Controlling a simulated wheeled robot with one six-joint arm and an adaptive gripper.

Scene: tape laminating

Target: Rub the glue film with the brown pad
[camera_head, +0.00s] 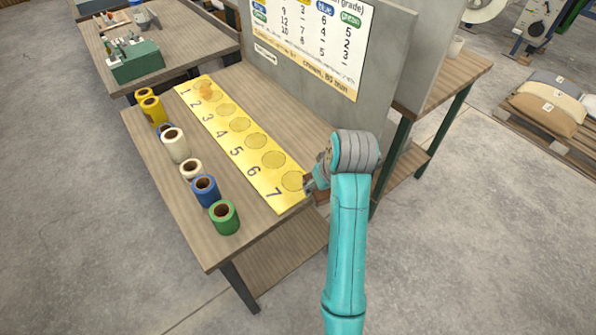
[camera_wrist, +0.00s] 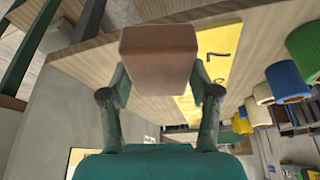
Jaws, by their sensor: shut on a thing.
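My gripper (camera_wrist: 160,88) is shut on a brown block-shaped pad (camera_wrist: 158,58), with a finger on each side of it. In the head view, my gripper (camera_head: 317,180) is by the near right end of the yellow strip, and the pad is hidden there. The yellow strip (camera_head: 228,133), likely the glue film, lies flat on the wooden table. It has numbers 1 to 7 and a row of round spots. Part of the strip also shows behind the pad in the wrist view (camera_wrist: 222,42). I cannot tell whether the pad touches it.
Several tape rolls stand along the table's left side, among them a green roll (camera_head: 224,217), a blue roll (camera_head: 205,190) and a white roll (camera_head: 175,145). A grey panel with a chart (camera_head: 315,40) rises along the right side. The table's front corner (camera_head: 215,262) is bare.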

